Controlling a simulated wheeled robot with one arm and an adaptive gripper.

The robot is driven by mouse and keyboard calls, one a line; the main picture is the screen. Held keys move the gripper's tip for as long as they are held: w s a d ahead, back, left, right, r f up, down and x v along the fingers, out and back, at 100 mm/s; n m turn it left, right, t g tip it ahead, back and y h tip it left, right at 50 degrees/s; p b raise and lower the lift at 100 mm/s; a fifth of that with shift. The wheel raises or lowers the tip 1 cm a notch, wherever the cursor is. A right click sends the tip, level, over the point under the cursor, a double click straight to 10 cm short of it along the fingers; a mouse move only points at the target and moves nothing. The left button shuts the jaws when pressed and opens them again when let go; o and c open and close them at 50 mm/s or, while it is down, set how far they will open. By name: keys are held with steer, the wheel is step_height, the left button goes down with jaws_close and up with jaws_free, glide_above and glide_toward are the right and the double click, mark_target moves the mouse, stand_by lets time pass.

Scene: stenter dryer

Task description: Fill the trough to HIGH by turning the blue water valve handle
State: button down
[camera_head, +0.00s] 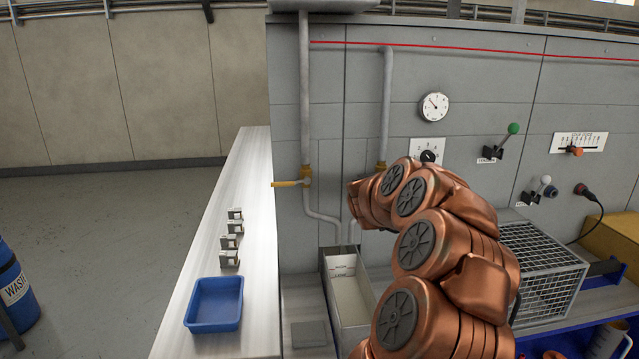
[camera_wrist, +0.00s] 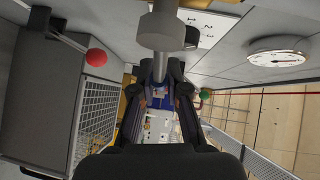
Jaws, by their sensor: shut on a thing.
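The open-topped trough (camera_head: 350,300) stands low against the machine wall, with a pale label plate (camera_head: 342,265) at its back inside. I cannot read its marks or make out a water level. A pipe comes down to a brass valve body (camera_head: 381,167) above and right of the trough; its handle is hidden behind my arm in the head view. My gripper (camera_wrist: 160,72) shows in the wrist view with its fingers close together at the pipe, shut on what seems to be the blue valve handle. Blue shows between the fingers, but handle and background are hard to separate.
A second valve with a yellow handle (camera_head: 287,183) sits on the left pipe. A blue tray (camera_head: 214,304) and several small metal blocks lie on the white bench (camera_head: 185,290). A wire cage (camera_head: 545,270) and a green-knobbed lever (camera_head: 513,129) are to the right.

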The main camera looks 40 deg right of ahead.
steer(key=shift+f+b, duration=0.1)
steer(key=shift+b, duration=0.2)
steer(key=shift+h+b, duration=0.4)
steer(key=shift+b, duration=0.1)
steer(key=shift+a+r+n+h+b, duration=0.1)
steer(key=shift+r+n+h+b, duration=0.35)
steer(key=shift+n+b, duration=0.4)
steer(key=shift+w+r+n+h+b, duration=0.1)
steer(key=shift+r+n+h+b, duration=0.25)
steer(key=shift+b, duration=0.65)
steer(key=shift+a+r+t+h, duration=0.1)
steer(key=shift+r+t+h, duration=0.2)
steer(key=shift+r, duration=0.25)
steer(key=shift+n+b, duration=0.3)
steer(key=shift+b, duration=0.05)
